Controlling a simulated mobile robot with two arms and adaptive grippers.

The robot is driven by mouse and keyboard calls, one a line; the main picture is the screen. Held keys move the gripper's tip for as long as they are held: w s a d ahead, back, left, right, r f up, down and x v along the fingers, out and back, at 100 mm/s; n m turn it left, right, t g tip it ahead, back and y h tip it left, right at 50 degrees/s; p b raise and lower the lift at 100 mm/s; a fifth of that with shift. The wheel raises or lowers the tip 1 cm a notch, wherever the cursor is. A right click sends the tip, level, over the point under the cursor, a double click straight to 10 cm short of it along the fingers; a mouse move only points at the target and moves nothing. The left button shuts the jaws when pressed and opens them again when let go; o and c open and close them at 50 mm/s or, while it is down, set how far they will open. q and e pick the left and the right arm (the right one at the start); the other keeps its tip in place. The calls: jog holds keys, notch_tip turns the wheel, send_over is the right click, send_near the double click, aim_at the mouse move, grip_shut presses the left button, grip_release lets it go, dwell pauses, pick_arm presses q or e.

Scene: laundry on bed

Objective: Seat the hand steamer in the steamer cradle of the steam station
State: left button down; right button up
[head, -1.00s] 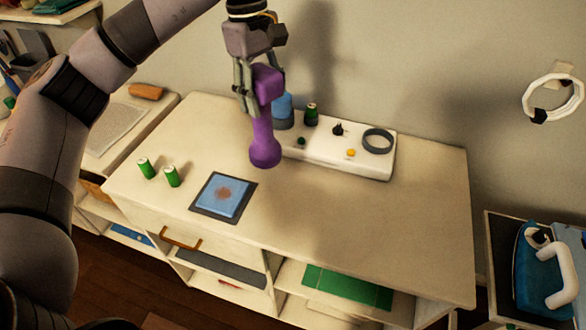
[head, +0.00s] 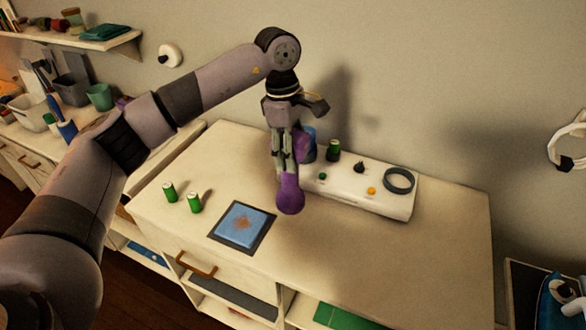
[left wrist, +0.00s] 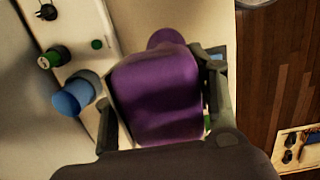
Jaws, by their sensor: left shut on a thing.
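The purple hand steamer (head: 290,193) hangs in my left gripper (head: 288,160), which is shut on it above the dresser top. Its rounded end points down and appears clear of the surface. In the left wrist view the steamer (left wrist: 158,95) fills the space between the fingers (left wrist: 165,120). The white steam station (head: 350,197) lies behind and to the right of the steamer. On it are a dark ring (head: 400,180), probably the steamer cradle, a blue tank (head: 309,146), a green can (head: 334,150), a small black knob and a yellow button. My right gripper is not in view.
A blue cloth on a dark mat (head: 242,228) lies at the front. The dresser's right side is clear. A blue iron (head: 562,302) stands at the lower right.

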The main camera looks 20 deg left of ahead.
aim_at(290, 174)
pick_arm(q)
notch_tip(290, 174, down, 2)
jog(key=shift+f, duration=0.2)
notch_tip(290, 174, down, 4)
jog(key=shift+r+p, duration=0.1)
jog(key=shift+p, duration=0.7)
jog(key=shift+f, duration=0.35)
jog(key=c, duration=0.7)
grip_release()
jog(key=shift+r, duration=0.15)
